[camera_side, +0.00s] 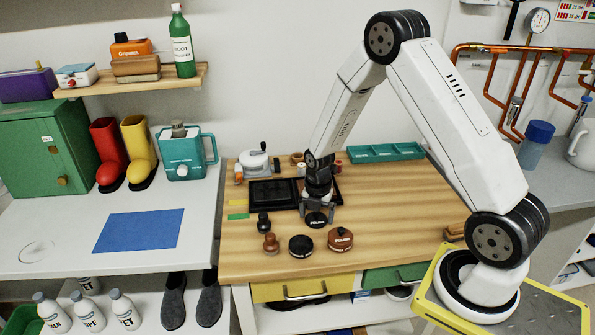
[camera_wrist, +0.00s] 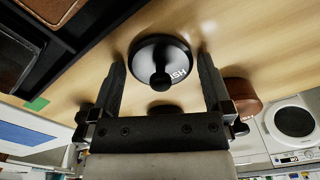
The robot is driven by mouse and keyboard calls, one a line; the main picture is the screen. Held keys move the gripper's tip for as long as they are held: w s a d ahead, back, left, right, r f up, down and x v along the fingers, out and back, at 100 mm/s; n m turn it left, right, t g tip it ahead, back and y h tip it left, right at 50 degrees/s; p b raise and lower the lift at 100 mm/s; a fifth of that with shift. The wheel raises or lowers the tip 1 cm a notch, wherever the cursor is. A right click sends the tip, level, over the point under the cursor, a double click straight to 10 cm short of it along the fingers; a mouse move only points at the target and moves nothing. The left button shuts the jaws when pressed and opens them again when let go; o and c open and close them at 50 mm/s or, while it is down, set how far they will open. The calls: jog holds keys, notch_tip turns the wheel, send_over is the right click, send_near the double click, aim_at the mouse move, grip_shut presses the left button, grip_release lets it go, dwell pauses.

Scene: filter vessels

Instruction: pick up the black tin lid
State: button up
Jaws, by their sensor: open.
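The black tin lid (camera_side: 317,219) lies on the wooden bench top, round with a knob and pale lettering. In the wrist view, the lid (camera_wrist: 160,62) shows whole between the two fingers, knob towards me. My gripper (camera_side: 317,209) is open, pointing down over the lid, with one finger on each side. In the wrist view, my gripper (camera_wrist: 161,72) holds nothing, and gaps show between the fingers and the lid. I cannot tell the exact height of the fingertips above the bench.
In front of the lid stand a black tin (camera_side: 300,247) and a brown tin (camera_side: 340,239). A small black stamp-like piece (camera_side: 263,222) and a brown one (camera_side: 270,243) stand left. A black tray (camera_side: 274,193) lies behind left, a teal tray (camera_side: 386,152) at the back. Right of the lid is bare wood.

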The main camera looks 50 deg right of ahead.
jog(key=c, duration=0.9)
jog(key=shift+r, duration=0.15)
jog(key=shift+r, duration=0.8)
jog(key=shift+s+a+r, duration=0.55)
jog(key=shift+s+r, duration=1.3)
jog(key=shift+s, duration=0.45)
jog(key=shift+s+a+r, duration=0.5)
jog(key=shift+s+r, duration=1.35)
jog(key=shift+s, duration=0.4)
jog(key=shift+s+a+r, duration=0.55)
jog(key=shift+s+r, duration=1.3)
jog(key=shift+s, duration=0.45)
